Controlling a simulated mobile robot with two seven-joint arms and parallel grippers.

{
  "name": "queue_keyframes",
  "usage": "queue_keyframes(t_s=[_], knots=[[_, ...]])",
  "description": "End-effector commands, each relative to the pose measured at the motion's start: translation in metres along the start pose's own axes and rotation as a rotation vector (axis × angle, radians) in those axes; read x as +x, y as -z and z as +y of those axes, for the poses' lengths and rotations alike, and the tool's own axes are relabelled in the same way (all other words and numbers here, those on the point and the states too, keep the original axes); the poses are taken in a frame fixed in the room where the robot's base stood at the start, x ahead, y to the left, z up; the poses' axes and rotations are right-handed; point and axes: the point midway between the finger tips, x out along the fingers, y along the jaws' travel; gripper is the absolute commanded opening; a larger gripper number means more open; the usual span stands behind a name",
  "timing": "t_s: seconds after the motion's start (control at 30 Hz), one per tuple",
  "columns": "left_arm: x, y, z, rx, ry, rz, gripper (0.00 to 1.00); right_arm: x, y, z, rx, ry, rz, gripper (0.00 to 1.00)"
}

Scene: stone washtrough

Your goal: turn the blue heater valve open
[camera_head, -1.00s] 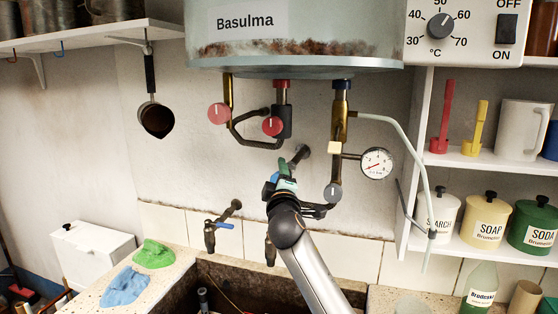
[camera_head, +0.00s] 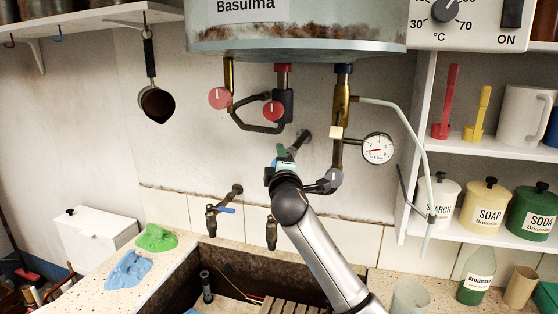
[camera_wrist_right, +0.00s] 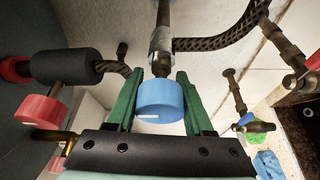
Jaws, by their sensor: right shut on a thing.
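The blue heater valve knob (camera_wrist_right: 160,100) is in the middle of the right wrist view, at the end of a metal pipe, with a short white mark on its rim at the lower left. My right gripper (camera_wrist_right: 158,78) has a green finger on each side of the knob and is shut on it. In the head view my right gripper (camera_head: 284,153) is at the wall below the heater tank (camera_head: 300,35). My left gripper is in neither view.
Two red knobs (camera_head: 220,97) hang under the tank to the left. A grey knob (camera_head: 334,177) and a round gauge (camera_head: 378,148) are close on the right. A tap with a blue lever (camera_head: 220,210) sits lower left above the stone trough (camera_head: 190,262).

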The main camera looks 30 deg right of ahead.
Motion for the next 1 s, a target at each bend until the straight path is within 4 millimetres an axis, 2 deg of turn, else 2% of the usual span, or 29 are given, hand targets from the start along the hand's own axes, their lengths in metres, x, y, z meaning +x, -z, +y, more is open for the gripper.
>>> queue_keyframes(t_s=[0.03, 0.3, 0.67, 0.77, 1.0], knots=[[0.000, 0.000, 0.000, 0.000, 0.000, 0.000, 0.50, 0.000, 0.000, -0.002, -0.004, 0.003, -0.002, 0.54], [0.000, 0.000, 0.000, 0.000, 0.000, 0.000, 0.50, 0.000, 0.000, -0.001, -0.002, 0.001, -0.001, 0.82], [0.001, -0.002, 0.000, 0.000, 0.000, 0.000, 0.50, -0.006, 0.000, -0.001, 0.000, -0.001, 0.001, 0.82], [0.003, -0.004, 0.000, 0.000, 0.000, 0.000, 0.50, -0.017, 0.000, -0.001, 0.000, -0.002, 0.002, 0.82], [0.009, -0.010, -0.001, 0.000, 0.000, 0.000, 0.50, -0.059, 0.000, -0.002, 0.000, -0.001, 0.002, 0.82]])
